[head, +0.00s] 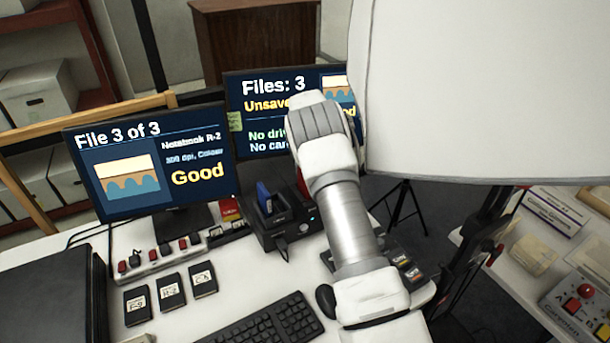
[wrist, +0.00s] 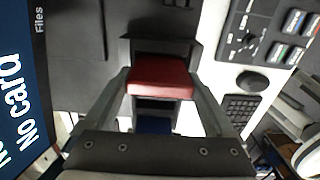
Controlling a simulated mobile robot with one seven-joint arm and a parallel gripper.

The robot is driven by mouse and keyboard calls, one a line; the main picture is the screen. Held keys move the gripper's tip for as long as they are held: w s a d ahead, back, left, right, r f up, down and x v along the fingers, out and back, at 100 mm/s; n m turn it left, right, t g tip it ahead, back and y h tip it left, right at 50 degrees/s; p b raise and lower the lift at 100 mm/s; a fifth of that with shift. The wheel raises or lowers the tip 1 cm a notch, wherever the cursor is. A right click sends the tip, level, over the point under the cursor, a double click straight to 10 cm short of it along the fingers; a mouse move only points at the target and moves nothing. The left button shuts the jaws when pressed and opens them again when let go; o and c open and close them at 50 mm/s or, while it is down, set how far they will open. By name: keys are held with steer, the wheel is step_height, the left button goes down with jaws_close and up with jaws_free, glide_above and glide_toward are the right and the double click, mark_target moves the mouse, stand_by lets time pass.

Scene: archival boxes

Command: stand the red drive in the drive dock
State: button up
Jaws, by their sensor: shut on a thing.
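The black drive dock (head: 283,224) stands on the desk below the monitors. A blue drive (head: 264,198) stands upright in its left slot. The red drive (head: 303,184) shows only as a sliver beside my gripper, at the dock's right side. In the wrist view, the red drive (wrist: 160,78) is between the two fingers of my gripper (wrist: 163,88), which is shut on it. It lines up with the dock behind it, and the blue drive (wrist: 153,126) is beside it. My gripper hides the red drive's lower end in the head view, so I cannot tell how deep it sits.
Two monitors (head: 150,165) stand close behind the dock. A strip with red and black plugs (head: 160,254) lies to its left, with several black labelled cartridges (head: 170,292) in front. A keyboard (head: 262,330) and mouse (head: 326,300) are near the front. A large white panel fills the upper right.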

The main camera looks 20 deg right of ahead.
steer(key=shift+f, duration=0.4)
steer(key=o, duration=1.2)
steer(key=shift+o, duration=0.2)
step_height(320, 180, up, 18)
steer(key=p, duration=0.9)
steer(key=shift+f+p, duration=0.25)
steer(key=shift+p, duration=0.05)
steer(key=shift+s+f, duration=0.1)
steer(key=shift+s, duration=0.05)
